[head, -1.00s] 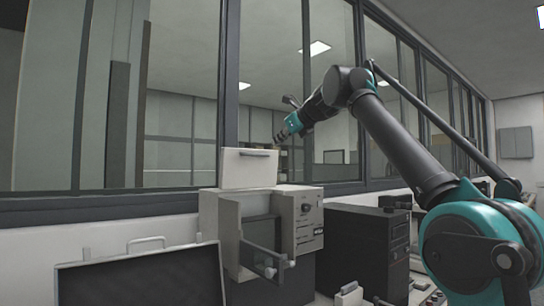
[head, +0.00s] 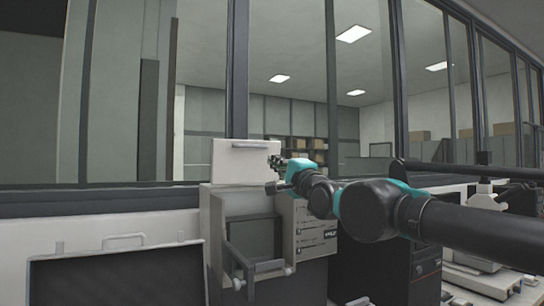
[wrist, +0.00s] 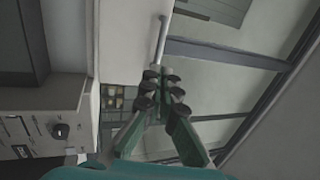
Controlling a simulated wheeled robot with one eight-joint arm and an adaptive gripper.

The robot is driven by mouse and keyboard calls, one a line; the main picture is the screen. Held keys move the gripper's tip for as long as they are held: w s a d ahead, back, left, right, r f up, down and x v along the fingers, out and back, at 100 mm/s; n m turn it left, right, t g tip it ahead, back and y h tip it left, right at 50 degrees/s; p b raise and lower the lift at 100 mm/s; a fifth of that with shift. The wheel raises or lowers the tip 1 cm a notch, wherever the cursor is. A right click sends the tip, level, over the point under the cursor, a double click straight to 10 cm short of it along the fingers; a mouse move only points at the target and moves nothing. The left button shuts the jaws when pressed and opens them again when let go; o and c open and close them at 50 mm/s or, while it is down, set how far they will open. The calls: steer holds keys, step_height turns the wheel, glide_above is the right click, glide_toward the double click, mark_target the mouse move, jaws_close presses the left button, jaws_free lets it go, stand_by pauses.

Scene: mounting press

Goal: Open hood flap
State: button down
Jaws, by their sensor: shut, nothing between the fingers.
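The hood flap (head: 243,168) is a pale, upright panel on top of the grey press (head: 222,215). A bar handle (head: 249,146) runs along its upper edge. In the wrist view the flap (wrist: 125,40) is a pale strip, with the handle (wrist: 161,40) standing off its face. My gripper (head: 275,161) is at the flap's right edge in the head view, shut and empty. In the wrist view its fingertips (wrist: 161,74) are close to the near end of the handle; I cannot tell whether they touch it.
Below the flap, a grey bar frame (head: 262,267) sticks out from the press front. A dark-faced case (head: 115,280) with a handle stands at left. A black computer tower (head: 427,275) stands at right. A framed window wall (head: 238,70) rises behind the press.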

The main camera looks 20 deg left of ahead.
mark_target(255, 146)
steer(key=x, duration=1.3)
steer(key=shift+w+a+r, duration=0.1)
steer(key=shift+w+a, duration=0.05)
steer(key=shift+w+a+r+g+h, duration=0.3)
steer(key=shift+a+r, duration=0.1)
steer(key=shift+r, duration=0.1)
steer(key=w+a+r, duration=0.2)
steer(key=w+a, duration=0.1)
steer(key=a, duration=0.1)
steer(key=shift+w+r, duration=0.15)
steer(key=shift+r, duration=0.2)
steer(key=s+d+r, duration=0.2)
steer(key=s+d, duration=0.6)
steer(key=d, duration=0.2)
steer(key=shift+s+d, duration=0.25)
steer(key=shift+d, duration=0.1)
